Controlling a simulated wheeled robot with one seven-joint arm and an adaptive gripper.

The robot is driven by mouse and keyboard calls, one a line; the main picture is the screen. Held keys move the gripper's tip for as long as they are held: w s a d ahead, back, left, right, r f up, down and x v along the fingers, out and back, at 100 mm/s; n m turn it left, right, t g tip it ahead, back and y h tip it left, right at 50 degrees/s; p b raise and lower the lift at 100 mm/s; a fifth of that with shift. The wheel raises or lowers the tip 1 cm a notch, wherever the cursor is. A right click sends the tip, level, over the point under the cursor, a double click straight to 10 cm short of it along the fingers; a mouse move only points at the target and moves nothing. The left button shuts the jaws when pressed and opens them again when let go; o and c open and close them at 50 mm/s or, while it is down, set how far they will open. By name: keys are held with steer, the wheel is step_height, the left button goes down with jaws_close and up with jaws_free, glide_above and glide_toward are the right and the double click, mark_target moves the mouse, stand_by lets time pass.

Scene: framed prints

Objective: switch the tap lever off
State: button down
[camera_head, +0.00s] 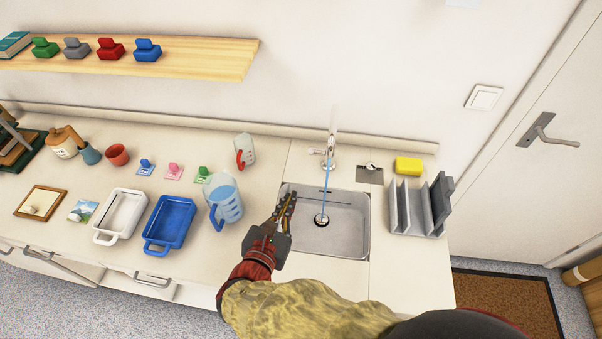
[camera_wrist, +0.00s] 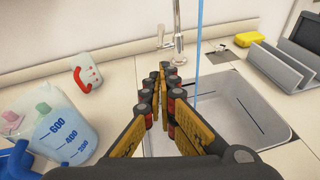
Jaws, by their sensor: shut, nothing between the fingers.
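The chrome tap (camera_head: 331,152) stands behind the sink on the counter, and a thin blue stream of water (camera_head: 326,185) runs from it down to the drain. Its small lever (camera_head: 317,151) sticks out to the left of the tap's body. In the wrist view the tap (camera_wrist: 178,40) is ahead of my fingers, with the lever (camera_wrist: 163,43) on its left side and the water (camera_wrist: 198,45) to the right. My gripper (camera_head: 290,197) is shut and empty over the left edge of the sink (camera_head: 350,197), apart from the lever. The fingers also show in the wrist view (camera_wrist: 164,68).
A measuring jug (camera_head: 224,200) stands close to the left of my gripper, with a red-handled white cup (camera_head: 244,151) behind it. A dish rack (camera_head: 418,207) and a yellow sponge (camera_head: 408,166) are right of the sink. The blue tray (camera_head: 170,222) is farther left.

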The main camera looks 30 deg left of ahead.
mark_target(312, 151)
steer(key=w+a+b, duration=0.2)
steer(key=w+b, duration=0.2)
steer(key=w, duration=0.8)
steer(key=shift+w+f, duration=0.4)
steer(key=shift+r, duration=0.1)
steer(key=p, duration=0.1)
steer(key=g+p, duration=0.1)
steer(key=shift+w+r+p, duration=0.15)
steer(key=shift+r+p, duration=0.1)
steer(key=shift+p, duration=0.1)
